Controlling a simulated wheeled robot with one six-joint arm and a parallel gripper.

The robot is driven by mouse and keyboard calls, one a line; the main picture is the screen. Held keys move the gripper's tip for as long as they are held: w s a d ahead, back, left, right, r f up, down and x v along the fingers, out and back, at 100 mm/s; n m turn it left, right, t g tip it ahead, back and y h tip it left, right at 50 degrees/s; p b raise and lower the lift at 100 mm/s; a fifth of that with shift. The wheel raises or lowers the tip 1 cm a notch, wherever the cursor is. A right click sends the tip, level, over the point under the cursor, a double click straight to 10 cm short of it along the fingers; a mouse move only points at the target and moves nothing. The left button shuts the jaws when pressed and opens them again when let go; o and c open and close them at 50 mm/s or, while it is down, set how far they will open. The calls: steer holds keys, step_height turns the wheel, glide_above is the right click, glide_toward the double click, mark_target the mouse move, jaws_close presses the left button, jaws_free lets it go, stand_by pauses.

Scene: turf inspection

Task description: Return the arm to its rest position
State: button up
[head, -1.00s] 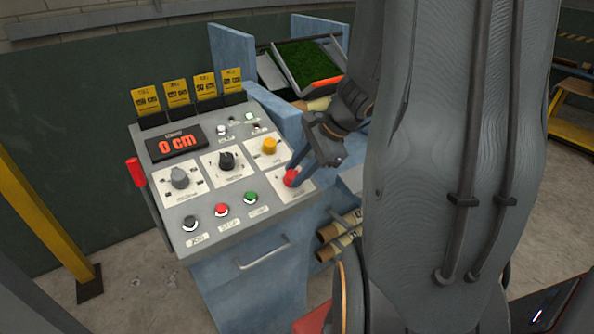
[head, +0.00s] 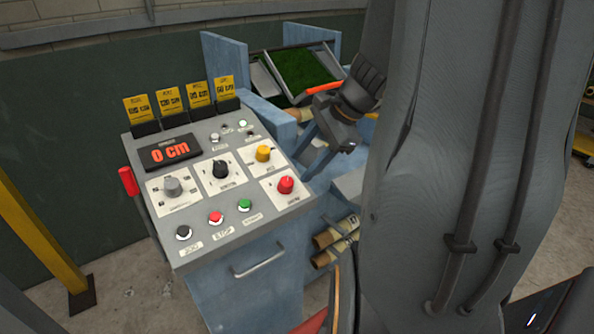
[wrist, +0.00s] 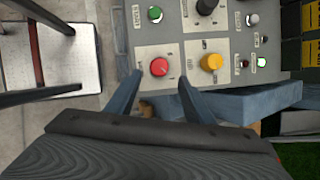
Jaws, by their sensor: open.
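My gripper (head: 314,168) is open and empty, just off the right edge of the grey control panel (head: 160,218) in the head view. In the wrist view, the fingers of my gripper (wrist: 157,84) are spread apart. The red knob (wrist: 159,67) shows beyond and between their tips, apart from them. The red knob (head: 286,185) is fully visible in the head view, left of and below the fingertips. My arm covers much of the head view's right side.
The panel also carries a yellow knob (head: 263,153), a black knob (head: 220,169), a display (head: 170,152) reading 0 cm and a red lever (head: 128,181). A turf tray (head: 298,72) stands behind. Rolled tubes (head: 333,238) lie below, right of the panel.

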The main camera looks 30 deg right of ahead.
steer(key=shift+s+d+r, duration=0.25)
steer(key=shift+r, duration=0.3)
steer(key=s+a+f+n+g+h, duration=0.1)
steer(key=a+f+n, duration=0.1)
steer(key=a+n, duration=0.3)
steer(key=s+a+f+n+g+h, duration=0.1)
steer(key=a+f+n, duration=0.1)
steer(key=a+n, duration=0.4)
steer(key=s+a+f+n+g+h, duration=0.1)
steer(key=a+f+n+h, duration=0.1)
steer(key=a+n, duration=0.4)
steer(key=shift+s+f+n, duration=0.2)
steer(key=shift+f+n, duration=0.05)
steer(key=shift+n, duration=0.45)
steer(key=shift+s+f+n, duration=0.2)
steer(key=shift+n, duration=0.5)
steer(key=shift+c, duration=0.2)
